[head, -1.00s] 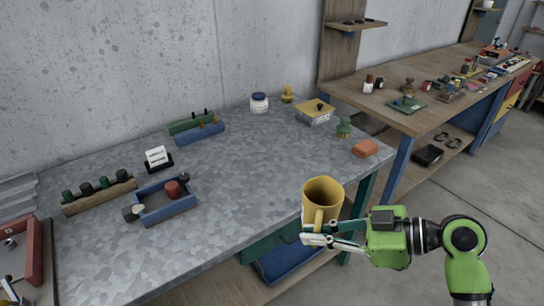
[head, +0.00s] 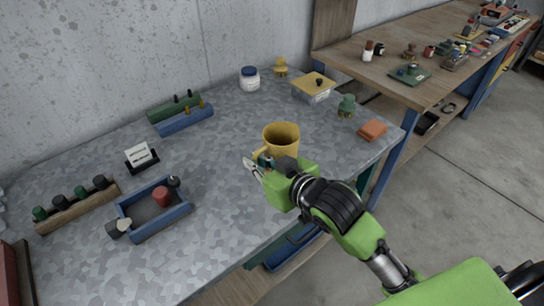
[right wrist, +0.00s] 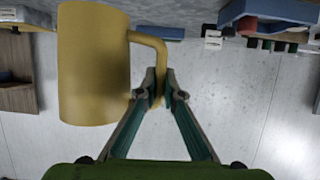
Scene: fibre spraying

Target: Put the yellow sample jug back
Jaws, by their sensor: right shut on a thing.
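The yellow sample jug (head: 281,138) is an open-topped mug with a side handle. In the head view it is over the right part of the grey metal table (head: 225,215), and my arm hides its lower part. My right gripper (head: 256,166) is shut on the jug's handle. In the right wrist view the jug (right wrist: 93,65) is at the left, and the fingertips of my right gripper (right wrist: 160,88) close around its handle. I cannot tell whether the jug touches the table. My left gripper is not in view.
A blue tray (head: 152,228) with a red item stands at the left, near a white card (head: 141,155) on a black stand. A white jar (head: 250,79), a yellow-lidded box (head: 313,88), a green knobbed item (head: 347,106) and an orange block (head: 373,130) line the back and right. The table's middle is clear.

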